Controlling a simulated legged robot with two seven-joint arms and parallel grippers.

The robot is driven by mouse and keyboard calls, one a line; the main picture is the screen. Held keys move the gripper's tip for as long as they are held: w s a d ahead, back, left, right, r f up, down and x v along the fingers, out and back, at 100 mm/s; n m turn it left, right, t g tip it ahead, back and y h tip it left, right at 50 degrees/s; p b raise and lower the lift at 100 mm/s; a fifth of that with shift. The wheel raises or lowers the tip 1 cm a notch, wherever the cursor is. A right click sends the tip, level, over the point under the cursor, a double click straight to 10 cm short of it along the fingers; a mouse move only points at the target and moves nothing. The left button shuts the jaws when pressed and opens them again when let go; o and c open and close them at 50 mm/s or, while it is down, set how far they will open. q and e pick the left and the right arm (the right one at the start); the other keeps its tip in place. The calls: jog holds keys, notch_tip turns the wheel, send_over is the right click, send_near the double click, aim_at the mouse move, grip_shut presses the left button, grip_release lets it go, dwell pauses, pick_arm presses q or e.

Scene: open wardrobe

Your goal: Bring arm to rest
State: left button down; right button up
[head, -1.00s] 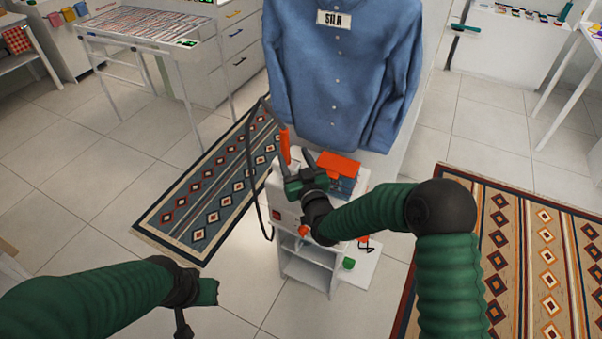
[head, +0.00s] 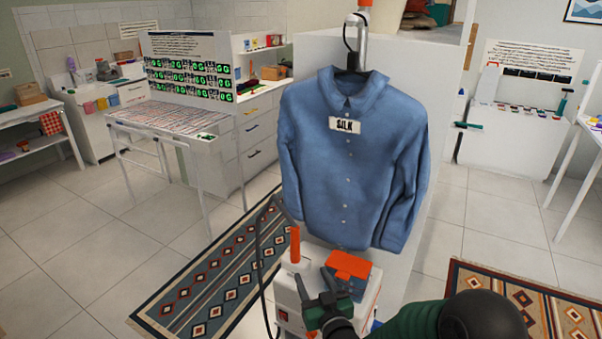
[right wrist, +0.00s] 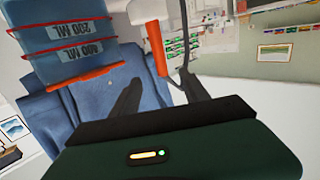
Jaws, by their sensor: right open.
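My right gripper (head: 314,282) is open with nothing between its fingers. It is in front of the white steamer unit (head: 285,293), near its orange-topped blue water tank (head: 350,268) and the upright orange handle (head: 295,245). In the right wrist view the two dark fingers (right wrist: 160,90) are spread apart. The tank (right wrist: 65,48), with volume marks, is at upper left there, and the orange handle (right wrist: 156,52) shows beyond the fingers. My left gripper is out of view.
A blue shirt (head: 350,180) labelled SILK hangs behind the steamer. A dark hose (head: 260,255) loops down at its left. A slatted table (head: 165,118) stands at the left. Patterned rugs (head: 205,285) lie on the tiled floor; open floor (head: 75,250) shows at left.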

jog(key=s+d+f+m+g+h, duration=0.1)
jog(key=s+d+g, duration=0.3)
jog(key=s, duration=0.5)
jog(key=s+d+f+m+g+h+p, duration=0.1)
jog(key=s+d+f+g+h, duration=0.1)
jog(key=s+d+g, duration=0.3)
jog(key=s+d+f+m+g+h, duration=0.1)
jog(key=s+d+g, duration=0.4)
jog(key=s, duration=0.9)
jog(key=shift+d+f+h+p, duration=0.35)
jog(key=shift+d+f+h, duration=0.05)
jog(key=shift+d+f, duration=0.3)
